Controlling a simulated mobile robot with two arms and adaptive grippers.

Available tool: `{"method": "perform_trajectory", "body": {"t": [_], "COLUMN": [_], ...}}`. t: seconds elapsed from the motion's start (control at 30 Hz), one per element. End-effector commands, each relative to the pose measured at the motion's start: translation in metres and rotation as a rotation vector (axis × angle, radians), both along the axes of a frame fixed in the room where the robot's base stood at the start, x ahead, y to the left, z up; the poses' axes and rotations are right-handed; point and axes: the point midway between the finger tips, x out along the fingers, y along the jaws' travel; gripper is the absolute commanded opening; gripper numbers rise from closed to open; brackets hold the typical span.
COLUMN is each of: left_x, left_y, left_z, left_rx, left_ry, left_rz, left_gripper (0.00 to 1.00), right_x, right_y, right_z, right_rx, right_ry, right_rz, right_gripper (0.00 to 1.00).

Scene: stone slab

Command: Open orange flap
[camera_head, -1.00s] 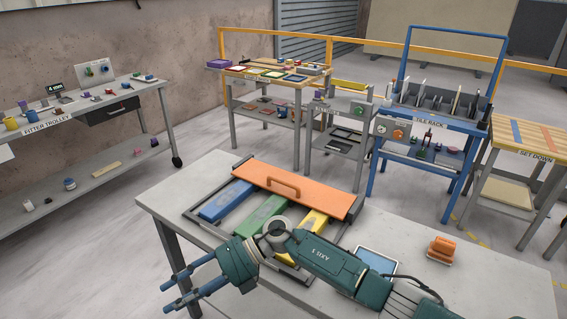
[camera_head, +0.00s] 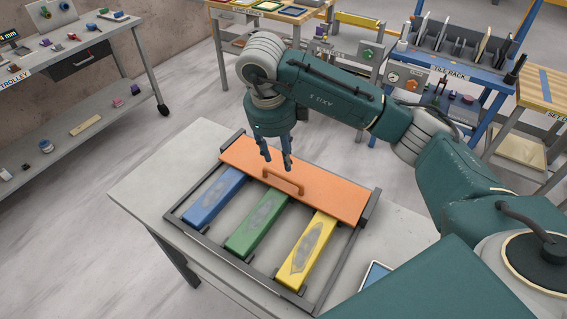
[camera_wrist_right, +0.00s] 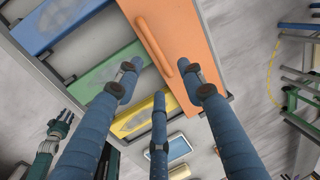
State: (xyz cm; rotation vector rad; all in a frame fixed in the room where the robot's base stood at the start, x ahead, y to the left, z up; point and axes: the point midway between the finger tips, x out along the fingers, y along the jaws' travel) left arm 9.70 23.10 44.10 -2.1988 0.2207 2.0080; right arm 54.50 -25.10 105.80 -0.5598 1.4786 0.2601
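The orange flap (camera_head: 325,197) lies over the far end of a dark frame (camera_head: 185,222) on the table, its orange handle (camera_head: 284,182) on top. Blue (camera_head: 215,196), green (camera_head: 256,226) and yellow (camera_head: 307,250) bars run out from under it. My right gripper (camera_head: 277,163) points down above the flap near the handle. In the right wrist view its fingers are spread and empty, with the handle (camera_wrist_right: 155,45) beyond the gap; contact is not clear. A teal gripper (camera_wrist_right: 60,125), apparently my left one, shows small at lower left there, its opening unclear.
The grey table (camera_head: 150,185) has bare room left of the frame. A tablet (camera_head: 374,275) lies near the frame's right corner. The blue tile rack (camera_head: 455,80) and other benches stand behind, and a trolley (camera_head: 70,110) stands at left.

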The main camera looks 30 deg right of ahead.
Motion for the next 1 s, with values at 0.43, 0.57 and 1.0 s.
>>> {"method": "perform_trajectory", "body": {"t": [0.43, 0.57, 1.0], "left_x": [-0.016, -0.009, 0.002], "left_y": [0.009, 0.007, 0.001], "left_z": [0.024, 0.027, 0.028], "left_rx": [0.011, 0.009, 0.001], "left_ry": [0.022, 0.012, -0.003], "left_rz": [-0.001, 0.0, 0.001], "left_gripper": [0.4, 0.4, 0.4], "right_x": [0.006, 0.007, 0.009], "right_y": [-0.012, -0.014, -0.015], "right_z": [-0.077, -0.09, -0.095], "right_rx": [0.004, 0.004, 0.004], "right_ry": [0.006, 0.005, 0.002], "right_rz": [0.0, 0.001, 0.002], "right_gripper": [0.39, 0.39, 0.23]}}
